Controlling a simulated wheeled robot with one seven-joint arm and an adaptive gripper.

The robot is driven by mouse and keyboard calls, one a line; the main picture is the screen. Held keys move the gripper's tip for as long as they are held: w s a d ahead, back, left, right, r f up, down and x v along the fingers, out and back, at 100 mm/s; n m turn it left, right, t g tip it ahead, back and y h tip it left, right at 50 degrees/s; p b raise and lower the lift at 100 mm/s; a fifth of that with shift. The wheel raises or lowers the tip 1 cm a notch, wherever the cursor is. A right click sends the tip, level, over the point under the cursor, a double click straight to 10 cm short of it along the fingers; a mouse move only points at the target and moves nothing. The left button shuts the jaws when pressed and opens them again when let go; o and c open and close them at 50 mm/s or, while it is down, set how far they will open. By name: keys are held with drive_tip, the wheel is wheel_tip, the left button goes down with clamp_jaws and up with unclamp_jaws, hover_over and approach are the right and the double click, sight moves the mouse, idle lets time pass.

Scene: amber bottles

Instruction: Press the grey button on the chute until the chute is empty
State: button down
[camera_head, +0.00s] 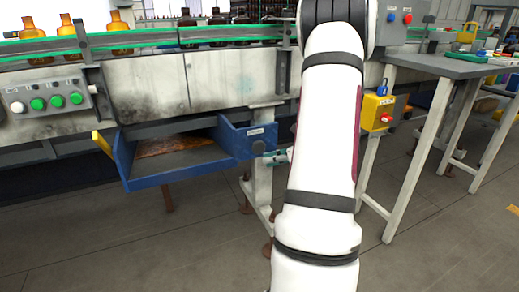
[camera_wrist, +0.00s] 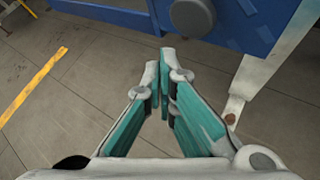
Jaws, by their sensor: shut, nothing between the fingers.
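The blue chute (camera_head: 190,174) hangs below the conveyor, left of my arm in the head view. Its dark floor shows a flat brown patch (camera_head: 175,146); no upright bottle shows in it. The round grey button (camera_head: 258,147) sits on the chute's right side panel, and it shows large at the top of the wrist view (camera_wrist: 193,17). My gripper (camera_wrist: 165,58) is shut and empty, with its fingertips just below the button in the wrist view. In the head view my gripper (camera_head: 274,157) is beside the button; I cannot tell whether they touch.
Amber bottles (camera_head: 121,33) and darker bottles (camera_head: 214,28) stand on the conveyor above. A panel with green buttons (camera_head: 46,100) is at the left. A yellow box with a red button (camera_head: 377,112) hangs on the grey table (camera_head: 440,65) at right. The floor in front is clear.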

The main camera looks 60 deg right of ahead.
sight(257, 153)
drive_tip(key=shift+w+d, duration=0.35)
drive_tip(key=shift+w, duration=0.2)
drive_tip(key=shift+w+d, duration=0.3)
drive_tip(key=shift+w, duration=0.25)
drive_tip(key=shift+w, duration=0.1)
idle(0.6)
drive_tip(key=shift+w+d+p, duration=0.25)
drive_tip(key=shift+p, duration=0.1)
drive_tip(key=shift+w+d, duration=0.45)
drive_tip(key=shift+w, duration=0.35)
idle(1.2)
drive_tip(key=shift+s, duration=0.1)
drive_tip(key=shift+s+a, duration=0.7)
drive_tip(key=shift+s, duration=0.35)
drive_tip(key=shift+s+a, duration=0.45)
drive_tip(key=shift+s, duration=0.25)
drive_tip(key=shift+s+a, duration=0.4)
drive_tip(key=shift+s, duration=0.35)
drive_tip(key=shift+s+a, duration=0.45)
drive_tip(key=shift+s, duration=0.25)
